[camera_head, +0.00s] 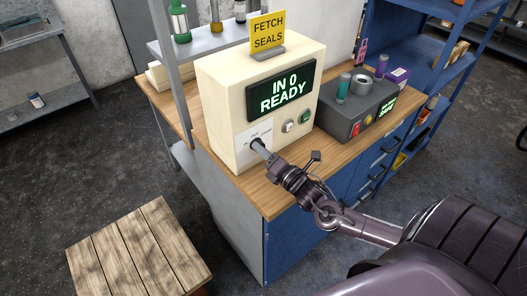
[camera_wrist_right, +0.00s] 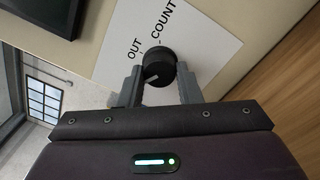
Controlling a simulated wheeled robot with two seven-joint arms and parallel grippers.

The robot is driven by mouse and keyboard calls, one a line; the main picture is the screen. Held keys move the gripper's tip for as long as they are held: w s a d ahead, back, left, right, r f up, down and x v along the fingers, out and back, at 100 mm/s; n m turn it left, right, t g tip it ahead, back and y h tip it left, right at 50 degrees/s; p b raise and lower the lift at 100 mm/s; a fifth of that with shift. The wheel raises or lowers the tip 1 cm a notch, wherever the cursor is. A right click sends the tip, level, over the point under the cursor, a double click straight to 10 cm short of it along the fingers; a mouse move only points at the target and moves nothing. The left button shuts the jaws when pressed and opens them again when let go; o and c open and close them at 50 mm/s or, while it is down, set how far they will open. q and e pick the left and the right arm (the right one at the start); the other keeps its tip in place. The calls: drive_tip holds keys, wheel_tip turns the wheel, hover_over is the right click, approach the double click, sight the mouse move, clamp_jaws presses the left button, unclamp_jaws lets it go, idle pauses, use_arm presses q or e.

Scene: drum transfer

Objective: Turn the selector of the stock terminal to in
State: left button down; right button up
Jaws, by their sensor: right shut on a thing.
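The stock terminal (camera_head: 220,92) is a cream box on the wooden bench top, and its screen (camera_head: 281,90) reads "IN 0 READY". Its selector is a round black knob (camera_wrist_right: 158,66) on a white plate (camera_wrist_right: 206,50). The plate shows the words OUT and COUNT in the right wrist view; no IN label is visible there. A pale mark on the knob points toward the lower left of that view. My right gripper (camera_wrist_right: 160,82) is shut on the knob, one finger on each side. In the head view the gripper (camera_head: 259,146) hides most of the knob. My left gripper is out of view.
A yellow "FETCH SEALS" sign (camera_head: 267,30) stands on the terminal. A grey device (camera_head: 344,118) with a red switch sits to its right. A wooden crate or stool (camera_head: 140,250) stands on the floor at lower left. Blue shelving (camera_head: 420,50) stands behind at right.

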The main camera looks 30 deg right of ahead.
idle(0.4)
drive_tip(key=o, duration=1)
drive_tip(key=shift+s+d+f+b, duration=0.15)
drive_tip(key=shift+s+b, duration=0.25)
drive_tip(key=shift+s, duration=1.55)
drive_tip(key=shift+s+d+f+b, duration=0.15)
drive_tip(key=shift+s+b, duration=0.25)
drive_tip(key=shift+s, duration=1.5)
